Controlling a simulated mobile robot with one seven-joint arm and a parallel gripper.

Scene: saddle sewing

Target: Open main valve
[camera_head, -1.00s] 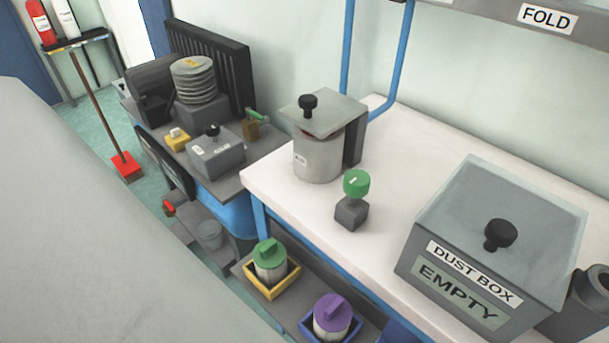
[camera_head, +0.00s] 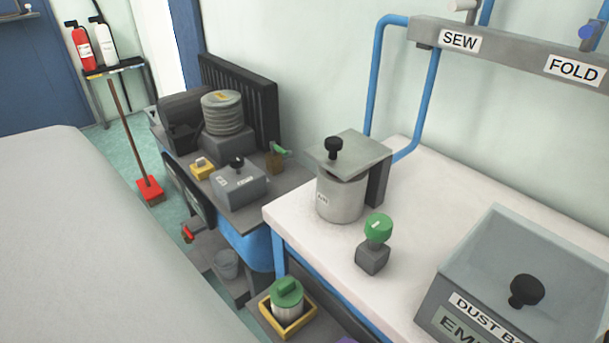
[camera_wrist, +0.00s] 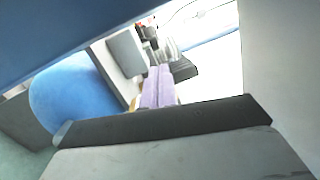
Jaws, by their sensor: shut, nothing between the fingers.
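No label in view reads main valve, so I cannot tell which fitting it is. A small valve with a green handle (camera_head: 279,152) stands on the grey bench at the back, beside a grey box with a black knob (camera_head: 238,185). A red handle (camera_head: 187,233) shows low under that bench. A green round knob on a grey block (camera_head: 378,228) stands on the white table. My gripper (camera_wrist: 159,74) shows in the wrist view as two pale purple fingers close together, shut and empty.
The white table (camera_head: 310,222) carries a lidded metal canister (camera_head: 342,200) and a grey dust box (camera_head: 500,285). A green-topped canister (camera_head: 287,305) sits in a yellow tray below. A red-headed broom (camera_head: 149,187) leans at the back left. Green floor shows beside it.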

